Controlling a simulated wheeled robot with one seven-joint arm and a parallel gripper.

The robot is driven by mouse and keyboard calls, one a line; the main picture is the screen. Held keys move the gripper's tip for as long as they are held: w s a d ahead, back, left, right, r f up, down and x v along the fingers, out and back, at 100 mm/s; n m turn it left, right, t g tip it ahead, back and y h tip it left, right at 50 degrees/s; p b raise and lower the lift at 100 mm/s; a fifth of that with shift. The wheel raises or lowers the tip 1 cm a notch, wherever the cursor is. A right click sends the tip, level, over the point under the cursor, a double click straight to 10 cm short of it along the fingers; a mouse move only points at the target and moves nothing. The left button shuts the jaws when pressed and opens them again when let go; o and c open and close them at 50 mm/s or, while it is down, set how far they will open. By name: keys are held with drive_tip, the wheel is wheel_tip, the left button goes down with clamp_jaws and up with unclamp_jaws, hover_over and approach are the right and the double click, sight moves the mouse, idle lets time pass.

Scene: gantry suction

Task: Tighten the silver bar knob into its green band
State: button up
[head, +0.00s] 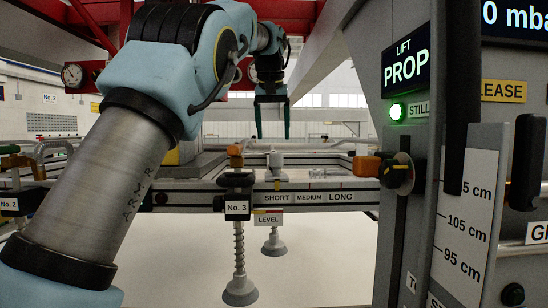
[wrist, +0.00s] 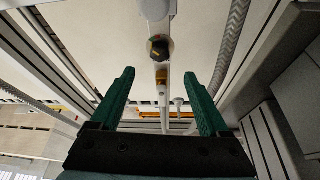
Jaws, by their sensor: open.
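My gripper (head: 272,122) is open and empty, with its green fingers pointing down above the gantry frame in the head view. In the wrist view its fingers (wrist: 159,76) stand apart on either side of a pale bar (wrist: 162,98). A small silver knob-like piece (head: 276,161) stands on the frame below my gripper, apart from it. A small silver piece (wrist: 179,102) also shows near the right finger in the wrist view. I cannot tell for sure that this is the silver bar knob.
A beam labelled SHORT, MEDIUM, LONG (head: 310,197) crosses below my gripper. Suction cups (head: 240,290) hang under it over a pale sheet (head: 320,265).

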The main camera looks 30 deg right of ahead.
drive_tip(key=x, duration=0.9)
drive_tip(key=shift+f+p, duration=0.15)
drive_tip(key=shift+p, duration=0.25)
clamp_jaws()
